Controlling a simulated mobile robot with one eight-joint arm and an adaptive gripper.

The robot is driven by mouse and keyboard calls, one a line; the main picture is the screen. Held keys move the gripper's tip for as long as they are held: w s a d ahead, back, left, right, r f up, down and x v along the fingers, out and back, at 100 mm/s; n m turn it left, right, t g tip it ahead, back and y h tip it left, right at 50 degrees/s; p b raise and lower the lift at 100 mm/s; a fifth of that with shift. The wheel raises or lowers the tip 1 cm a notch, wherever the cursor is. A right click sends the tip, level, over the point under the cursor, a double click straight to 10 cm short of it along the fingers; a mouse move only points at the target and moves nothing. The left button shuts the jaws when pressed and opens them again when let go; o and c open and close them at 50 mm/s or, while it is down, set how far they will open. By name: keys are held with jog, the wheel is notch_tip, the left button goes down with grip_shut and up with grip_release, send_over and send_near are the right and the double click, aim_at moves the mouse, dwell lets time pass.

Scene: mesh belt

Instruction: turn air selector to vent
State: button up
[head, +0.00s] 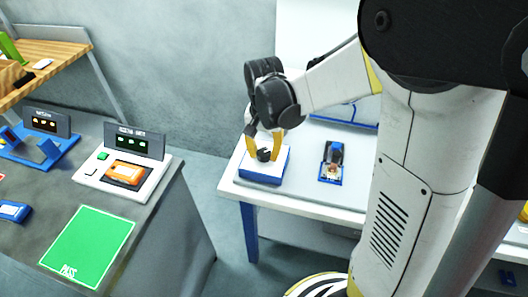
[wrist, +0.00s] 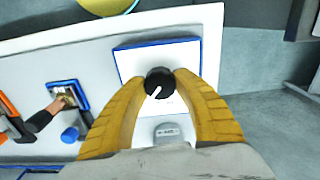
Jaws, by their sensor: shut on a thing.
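The air selector is a black round knob (wrist: 159,82) with a white pointer line, on a white-topped box with blue sides (head: 264,173). In the wrist view the pointer points toward the lower left. My gripper (head: 268,147) is over the box with its yellow fingers pointing down. In the wrist view my gripper (wrist: 161,88) has its two fingertips on either side of the knob, shut on it. A small grey label (wrist: 167,132) lies below the knob in that view; its lettering is too small to read. The knob's far side is partly hidden in the head view.
The box stands near the left corner of a white table (head: 300,197). A blue device (head: 331,162) stands to its right. A grey counter (head: 165,228) at left holds a green PASS mat (head: 88,245) and a white tester unit (head: 120,175). Open floor lies between.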

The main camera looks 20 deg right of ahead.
aim_at(264, 152)
jog(key=shift+m, duration=0.5)
jog(key=o, duration=1.2)
jog(key=shift+r, duration=0.15)
notch_tip(264, 152, up, 12)
jog(key=shift+f, duration=0.1)
